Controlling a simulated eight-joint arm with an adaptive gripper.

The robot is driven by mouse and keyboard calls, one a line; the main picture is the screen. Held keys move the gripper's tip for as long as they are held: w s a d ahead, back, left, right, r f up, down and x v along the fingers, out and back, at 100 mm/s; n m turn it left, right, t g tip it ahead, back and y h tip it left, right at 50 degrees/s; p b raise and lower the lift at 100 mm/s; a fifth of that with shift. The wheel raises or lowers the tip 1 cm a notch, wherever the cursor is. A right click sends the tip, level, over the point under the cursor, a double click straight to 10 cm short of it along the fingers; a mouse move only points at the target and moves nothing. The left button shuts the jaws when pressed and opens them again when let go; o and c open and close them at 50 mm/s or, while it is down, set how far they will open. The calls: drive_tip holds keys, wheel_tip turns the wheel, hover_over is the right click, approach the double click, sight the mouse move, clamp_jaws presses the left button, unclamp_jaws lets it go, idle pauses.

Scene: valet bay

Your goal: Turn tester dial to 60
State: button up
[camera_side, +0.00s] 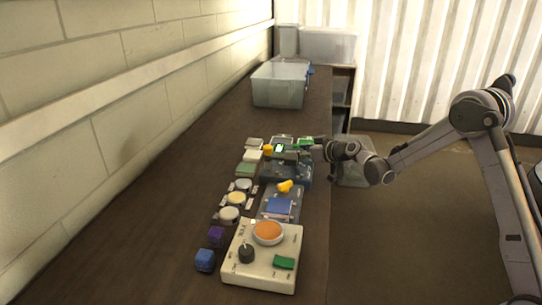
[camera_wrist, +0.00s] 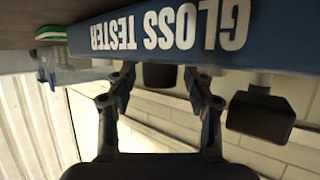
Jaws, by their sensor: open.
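The blue gloss tester (camera_side: 287,173) stands on the bench in the side view, in front of my gripper (camera_side: 318,151). In the wrist view, the picture is upside down and the tester's blue face (camera_wrist: 75,40) carries the white words "GLOSS TESTER". My gripper (camera_wrist: 158,88) is open, its two fingers pointing at that face. A dark knob (camera_wrist: 159,76), which looks like the dial, shows between the fingertips; I cannot tell whether they touch it. No dial marks or reading are legible.
A black block-like part (camera_wrist: 260,116) sticks out beside the right finger. A cream box (camera_side: 262,272) with a black knob and orange disc stands at the front. Several pucks and cubes line its left. A clear bin (camera_side: 280,87) stands farther back; the bench's left side is clear.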

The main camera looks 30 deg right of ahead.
clamp_jaws()
drive_tip(key=shift+s+f+m+h, duration=0.1)
drive_tip(key=shift+f+m+h, duration=0.05)
drive_tip(key=shift+m+h, duration=1.35)
drive_tip(key=shift+h, duration=0.2)
unclamp_jaws()
drive_tip(key=shift+a, duration=0.1)
